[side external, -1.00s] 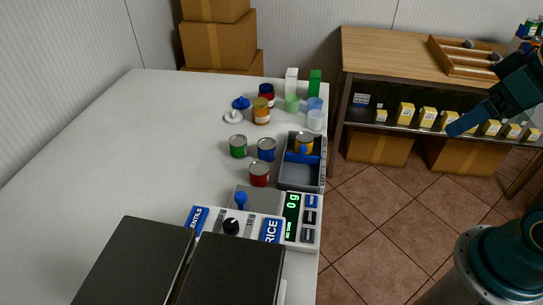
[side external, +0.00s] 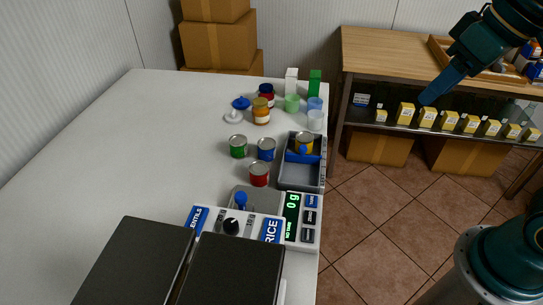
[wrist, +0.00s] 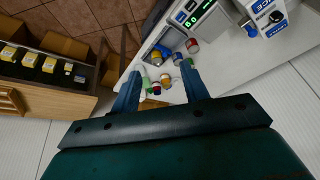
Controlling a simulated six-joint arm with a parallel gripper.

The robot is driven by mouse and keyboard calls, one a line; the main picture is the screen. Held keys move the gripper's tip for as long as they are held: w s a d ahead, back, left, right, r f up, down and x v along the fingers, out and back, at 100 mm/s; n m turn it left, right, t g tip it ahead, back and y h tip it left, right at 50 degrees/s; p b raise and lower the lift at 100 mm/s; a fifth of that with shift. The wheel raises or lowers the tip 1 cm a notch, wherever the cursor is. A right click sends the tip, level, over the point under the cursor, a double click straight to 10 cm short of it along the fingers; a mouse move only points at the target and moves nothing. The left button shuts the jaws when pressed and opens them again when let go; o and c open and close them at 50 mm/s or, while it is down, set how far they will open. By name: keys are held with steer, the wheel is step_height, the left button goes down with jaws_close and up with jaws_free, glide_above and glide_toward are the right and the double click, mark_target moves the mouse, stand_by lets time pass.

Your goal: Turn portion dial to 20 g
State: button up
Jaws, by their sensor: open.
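The portion dial (side external: 231,226) is a black round knob on the white front panel of a dispenser labelled LENTILS and RICE. Small printed marks surround it, and its exact setting is too small to read. A blue-topped lever or knob (side external: 241,199) stands just behind it. The scale (side external: 306,222) beside it shows 0 g in green. My gripper (side external: 432,94) is high at the right, over the floor and well away from the dial. In the wrist view its two blue fingers (wrist: 161,86) are apart with nothing between them.
A grey tray (side external: 300,184) and several cans and jars stand behind the scale. Two dark hoppers (side external: 190,265) fill the front of the white counter. A wooden shelf unit (side external: 400,55) with small yellow boxes stands behind my arm. The counter's left side is clear.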

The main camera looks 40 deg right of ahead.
steer(key=w+a+r+g, duration=0.1)
steer(key=w+a+r, duration=0.1)
steer(key=w+a, duration=0.45)
steer(key=n+g, duration=0.3)
glide_above(230, 223)
step_height(230, 223, down, 6)
steer(key=shift+r+h, duration=0.1)
steer(key=shift+h, duration=0.3)
steer(key=shift+f, duration=6.9)
jaws_close()
